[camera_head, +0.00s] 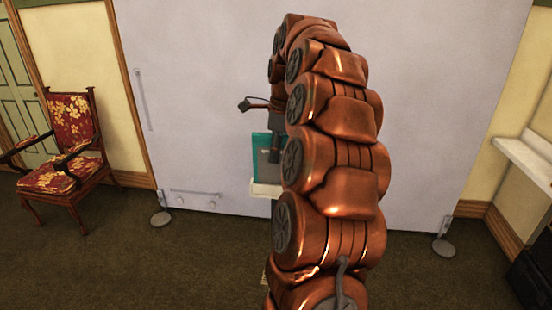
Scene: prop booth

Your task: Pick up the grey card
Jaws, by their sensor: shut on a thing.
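The grey card (264,168) stands upright in front of a teal panel or card (259,143), near the middle of the view. My gripper (275,158) points down at the grey card, and its fingers are shut on it. The fingertips are small and dark here, so the exact grip is hard to see. My copper arm hides whatever lies to the right of the card.
A small white ledge (266,190) shows just below the cards. A large pale partition (200,90) stands behind on round feet. A red floral armchair (72,140) is at left. A white shelf (530,160) is on the right wall. Carpet is clear at left front.

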